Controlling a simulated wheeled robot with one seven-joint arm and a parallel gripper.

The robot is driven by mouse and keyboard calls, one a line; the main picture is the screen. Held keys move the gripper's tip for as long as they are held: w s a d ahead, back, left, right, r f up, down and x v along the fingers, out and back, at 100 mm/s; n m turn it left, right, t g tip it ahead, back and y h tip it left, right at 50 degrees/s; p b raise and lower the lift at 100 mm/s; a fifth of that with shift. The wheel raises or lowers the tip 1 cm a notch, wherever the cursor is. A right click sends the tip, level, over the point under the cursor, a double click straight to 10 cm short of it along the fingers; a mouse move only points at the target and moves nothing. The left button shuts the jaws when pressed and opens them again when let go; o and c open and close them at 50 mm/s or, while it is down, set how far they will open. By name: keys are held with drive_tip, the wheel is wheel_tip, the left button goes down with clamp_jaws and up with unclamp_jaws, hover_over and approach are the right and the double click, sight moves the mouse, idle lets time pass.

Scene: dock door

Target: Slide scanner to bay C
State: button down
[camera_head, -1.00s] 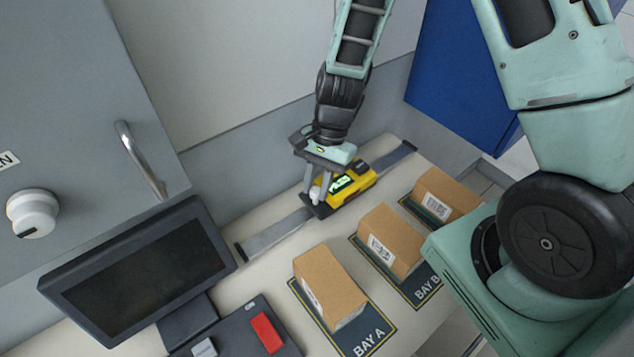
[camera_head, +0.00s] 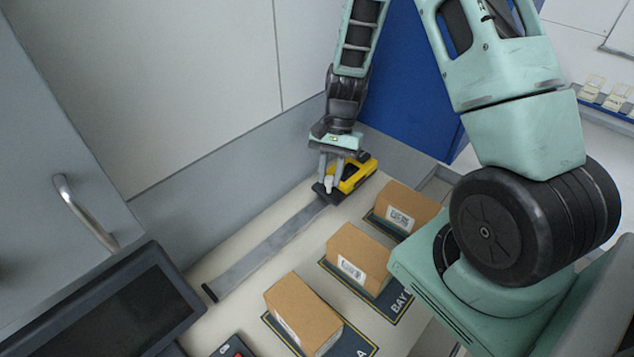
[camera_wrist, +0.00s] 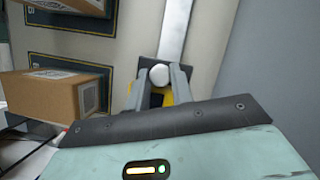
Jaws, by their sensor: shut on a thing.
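The scanner (camera_head: 357,176) is yellow with a dark carriage and sits at the far right end of the grey rail (camera_head: 262,247), behind the third box in the row. My gripper (camera_head: 328,187) is shut on the white knob at the scanner's left side. In the wrist view, the jaws (camera_wrist: 160,80) flank the round white knob (camera_wrist: 159,74), and a little yellow of the scanner shows below it. The mat (camera_head: 380,226) under the third box is the farthest one; its lettering is hidden, so I cannot read bay C.
Three cardboard boxes stand on mats in front of the rail: near (camera_head: 303,312), middle (camera_head: 358,258) and far (camera_head: 406,205). A dark monitor (camera_head: 110,310) stands at lower left. A grey wall runs behind the rail, and a blue panel (camera_head: 400,85) rises beyond its far end.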

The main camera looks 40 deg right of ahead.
drive_tip(key=shift+w+d, duration=0.1)
drive_tip(key=shift+d, duration=0.2)
drive_tip(key=c, duration=1.5)
unclamp_jaws()
drive_tip(key=shift+r, duration=0.1)
drive_tip(key=b+v, duration=0.4)
drive_tip(key=v, duration=0.8)
drive_tip(key=s+a+f+n+h+b, duration=0.1)
drive_tip(key=s+a+n+b, duration=0.1)
drive_tip(key=s+a+n, duration=0.4)
drive_tip(key=s+a+f+n+t+h+b, duration=0.1)
drive_tip(key=s+a+n+b, duration=0.1)
drive_tip(key=s+a+n, duration=0.4)
drive_tip(key=s+a+f+n+t+h+b, duration=0.1)
drive_tip(key=s+a+n+b, duration=0.1)
drive_tip(key=s+a+n, duration=0.5)
drive_tip(key=shift+s+a, duration=0.55)
drive_tip(key=shift+a, duration=0.65)
drive_tip(key=shift+s+a, duration=0.5)
drive_tip(key=shift+a, duration=0.65)
drive_tip(key=shift+s+a, duration=0.55)
drive_tip(key=shift+a, duration=0.65)
